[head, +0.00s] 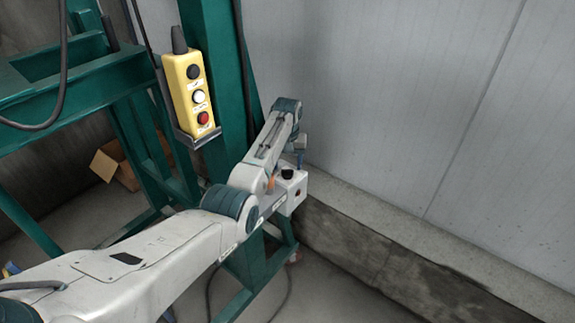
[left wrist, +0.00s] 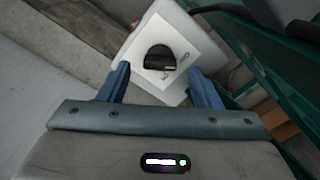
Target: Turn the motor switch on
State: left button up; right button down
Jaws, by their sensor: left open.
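The motor switch is a black rotary knob (head: 288,173) on a pale switch box (head: 297,190), low on the green frame. In the left wrist view the knob (left wrist: 159,58) sits on a white plate with small markings too small to read. My left gripper (head: 299,160) is just above the knob, pointing down. In the left wrist view my left gripper (left wrist: 161,80) is open, with one blue finger to each side and the knob between and beyond them. I cannot tell whether the fingers touch it. My right gripper is not in view.
A yellow button box (head: 188,95) with black, white and red buttons hangs on the green frame (head: 215,60). A grey wall (head: 400,90) and concrete ledge (head: 400,230) stand to the right. A cardboard box (head: 115,165) lies behind the frame.

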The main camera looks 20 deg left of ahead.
aim_at(287, 173)
pick_arm(q)
jog(key=shift+f, duration=1.1)
jog(key=c, duration=1)
